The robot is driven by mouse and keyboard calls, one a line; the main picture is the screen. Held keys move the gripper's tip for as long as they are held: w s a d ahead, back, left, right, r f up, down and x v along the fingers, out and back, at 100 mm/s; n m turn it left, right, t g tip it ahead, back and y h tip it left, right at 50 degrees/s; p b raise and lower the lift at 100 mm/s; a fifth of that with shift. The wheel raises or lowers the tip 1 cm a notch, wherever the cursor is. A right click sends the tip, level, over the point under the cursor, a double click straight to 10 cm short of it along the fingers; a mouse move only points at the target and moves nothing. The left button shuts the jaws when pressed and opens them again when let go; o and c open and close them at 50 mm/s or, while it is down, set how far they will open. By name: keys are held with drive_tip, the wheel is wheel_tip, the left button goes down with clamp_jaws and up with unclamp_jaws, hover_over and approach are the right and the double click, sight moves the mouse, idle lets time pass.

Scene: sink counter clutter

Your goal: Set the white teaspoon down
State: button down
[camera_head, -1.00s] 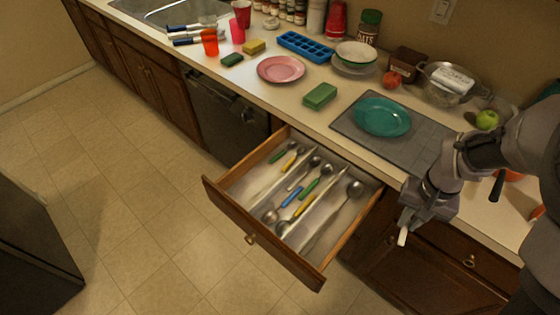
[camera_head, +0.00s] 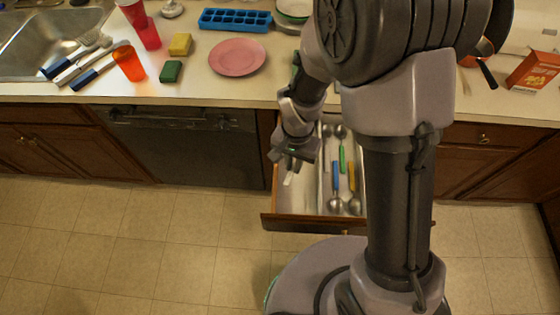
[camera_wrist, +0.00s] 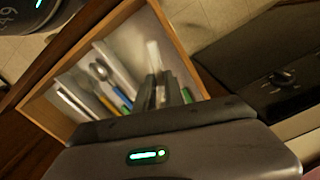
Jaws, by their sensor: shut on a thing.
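My gripper (camera_head: 291,166) is shut on the white teaspoon (camera_head: 288,179), and only a short white end shows below the fingers. In the wrist view the white teaspoon (camera_wrist: 153,55) sticks out between the dark fingers (camera_wrist: 163,93) of my gripper. The gripper is over the left part of the open wooden drawer (camera_head: 315,222). The wrist view does not make clear whether the teaspoon touches the drawer bottom. The drawer also shows in the wrist view (camera_wrist: 178,48), where the floor around the teaspoon looks bare. My arm hides the drawer's right part in the head view.
The drawer has dividers and several spoons, including a blue-handled spoon (camera_head: 335,178) and a yellow-handled spoon (camera_head: 353,184). A dishwasher (camera_head: 185,145) stands left of the drawer.

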drive_tip(key=shift+m, duration=0.3)
drive_tip(key=f+b, duration=0.1)
drive_tip(key=f, duration=0.2)
drive_tip(key=f+b, duration=0.1)
drive_tip(key=f, duration=0.3)
drive_tip(key=a+f+b, duration=0.1)
drive_tip(key=f+b, duration=0.1)
drive_tip(key=f, duration=0.1)
drive_tip(key=shift+s+f, duration=0.3)
drive_tip(key=shift+f, duration=0.2)
drive_tip(key=c, duration=1.7)
unclamp_jaws()
drive_tip(key=shift+r, duration=0.1)
